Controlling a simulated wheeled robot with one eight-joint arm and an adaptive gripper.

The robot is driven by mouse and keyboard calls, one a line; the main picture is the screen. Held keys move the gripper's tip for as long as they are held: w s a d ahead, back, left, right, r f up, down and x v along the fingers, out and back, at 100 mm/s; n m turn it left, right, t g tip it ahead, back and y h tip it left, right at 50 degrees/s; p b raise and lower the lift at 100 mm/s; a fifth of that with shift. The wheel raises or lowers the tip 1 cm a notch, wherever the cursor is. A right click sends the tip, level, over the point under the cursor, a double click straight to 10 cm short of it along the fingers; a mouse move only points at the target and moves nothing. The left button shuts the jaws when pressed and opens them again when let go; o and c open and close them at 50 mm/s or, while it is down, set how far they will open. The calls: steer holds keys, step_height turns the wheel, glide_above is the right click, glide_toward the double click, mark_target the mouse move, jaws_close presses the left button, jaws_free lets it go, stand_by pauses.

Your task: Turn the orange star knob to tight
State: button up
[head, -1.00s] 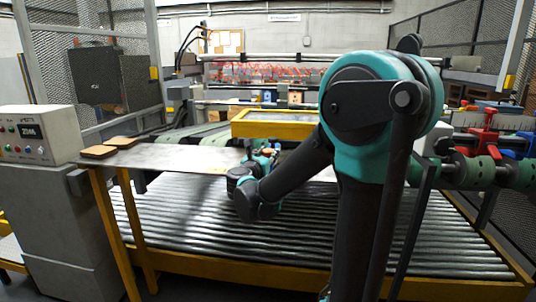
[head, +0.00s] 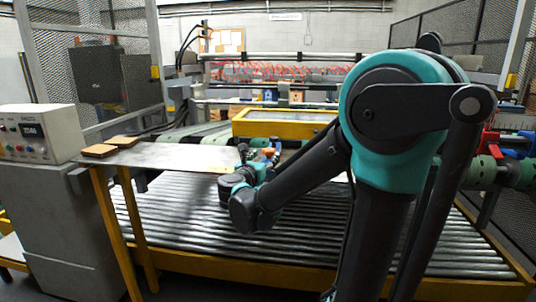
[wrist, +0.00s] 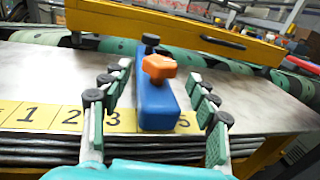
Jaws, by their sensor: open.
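The block stands on a yellow strip (wrist: 60,117) with black numbers, where 1, 2, 3 and part of a 5 show; the block covers the space between 3 and 5. My gripper (wrist: 153,78) is open, one finger on each side of the block and knob, with gaps on both sides. In the head view, the knob (head: 268,153) is a small orange spot beside my gripper (head: 257,158), partly hidden by it.
A metal plate (head: 170,156) extends left, with orange-brown pads (head: 99,150) at its end. A yellow-framed bar (wrist: 175,27) runs behind the knob. Rollers (head: 180,235) lie below my arm. A control box (head: 38,134) stands far left.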

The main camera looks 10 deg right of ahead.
steer(key=v, duration=0.7)
